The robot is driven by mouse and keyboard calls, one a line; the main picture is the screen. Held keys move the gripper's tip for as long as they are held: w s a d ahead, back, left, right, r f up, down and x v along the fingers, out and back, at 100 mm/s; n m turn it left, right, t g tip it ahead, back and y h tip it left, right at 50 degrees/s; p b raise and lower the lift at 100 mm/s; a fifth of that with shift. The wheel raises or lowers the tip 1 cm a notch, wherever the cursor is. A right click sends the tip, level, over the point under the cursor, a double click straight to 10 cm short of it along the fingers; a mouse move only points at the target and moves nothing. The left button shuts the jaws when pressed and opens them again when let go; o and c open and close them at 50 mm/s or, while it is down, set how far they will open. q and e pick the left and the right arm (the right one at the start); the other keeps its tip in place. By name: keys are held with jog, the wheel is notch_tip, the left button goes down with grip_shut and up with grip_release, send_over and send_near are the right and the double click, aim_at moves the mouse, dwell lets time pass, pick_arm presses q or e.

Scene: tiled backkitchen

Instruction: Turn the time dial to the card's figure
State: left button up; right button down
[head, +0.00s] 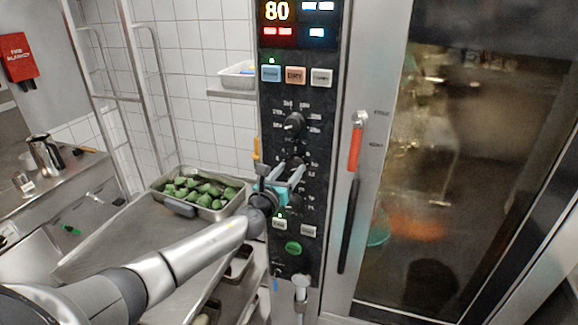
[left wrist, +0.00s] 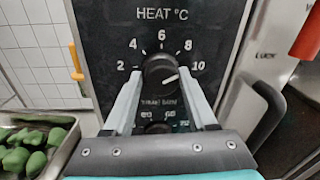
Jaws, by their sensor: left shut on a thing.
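My left gripper (head: 295,168) is at the oven's dark control panel (head: 268,135). In the left wrist view its two fingers (left wrist: 162,88) are shut on a round black dial knob (left wrist: 157,70), one on each side. The figures 2, 4, 6, 8 and 10 stand around this dial, below the words HEAT °C. The knob's pale pointer points right and slightly up, toward the 10. The caption under the knob is too blurred to read surely. Another dial (left wrist: 158,128) below is partly hidden by the gripper. I cannot make out a card. My right gripper is not in view.
The display (head: 278,11) reads 80. Another knob (head: 294,123) sits above the gripper, and a green button (head: 293,249) below. The glass oven door (head: 440,170) with its red-and-black handle (head: 354,165) is right. A tray of green vegetables (head: 212,213) stands left.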

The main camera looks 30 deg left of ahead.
pick_arm(q)
jog(key=shift+w+r+m+p, duration=0.15)
jog(key=shift+m+p, duration=0.3)
jog(key=shift+m, duration=0.35)
jog(key=shift+s+r+m+p, duration=0.15)
jog(key=shift+m+p, duration=0.3)
jog(key=shift+m, duration=0.35)
jog(key=shift+w+d, duration=0.1)
jog(key=o, duration=1.3)
jog(key=shift+f, duration=0.2)
jog(key=shift+s, duration=0.4)
jog(key=s+d+p, duration=0.1)
jog(key=s+d, duration=0.1)
jog(key=s, duration=1.2)
jog(key=shift+d+r, duration=0.2)
